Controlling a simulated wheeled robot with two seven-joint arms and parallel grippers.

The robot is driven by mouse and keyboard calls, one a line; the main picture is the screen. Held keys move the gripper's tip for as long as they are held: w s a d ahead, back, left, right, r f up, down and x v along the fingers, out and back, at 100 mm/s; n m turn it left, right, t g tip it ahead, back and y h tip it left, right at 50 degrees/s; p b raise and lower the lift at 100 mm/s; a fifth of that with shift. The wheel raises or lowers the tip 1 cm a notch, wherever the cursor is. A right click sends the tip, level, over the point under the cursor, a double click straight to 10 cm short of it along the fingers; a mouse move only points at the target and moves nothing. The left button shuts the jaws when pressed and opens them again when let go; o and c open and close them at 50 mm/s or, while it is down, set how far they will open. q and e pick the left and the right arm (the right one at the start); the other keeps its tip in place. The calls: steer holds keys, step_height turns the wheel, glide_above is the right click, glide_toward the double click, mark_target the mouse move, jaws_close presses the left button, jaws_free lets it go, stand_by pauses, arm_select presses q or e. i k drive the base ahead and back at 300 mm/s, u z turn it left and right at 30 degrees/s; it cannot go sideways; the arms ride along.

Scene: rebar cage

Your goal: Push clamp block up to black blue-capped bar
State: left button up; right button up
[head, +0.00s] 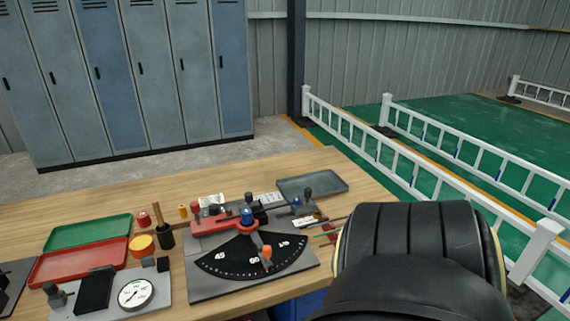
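A bending fixture with a grey base plate (210,290) and a black dial (225,265) marked in angles stands on the bench. I cannot tell which blue part caps the black bar, or whether block and bar touch. Neither gripper shows.
A large black padded shape, probably my own arm, covers the lower right. A green tray (62,244), a red tray (45,272) and a dial gauge (136,293) lie at left. A grey tray (335,184) lies behind the fixture. The bench's back left (90,205) is clear.

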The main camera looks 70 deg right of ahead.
mark_target(254, 205)
steer(key=u, duration=0.05)
steer(key=k, duration=0.2)
steer(key=z, duration=1.1)
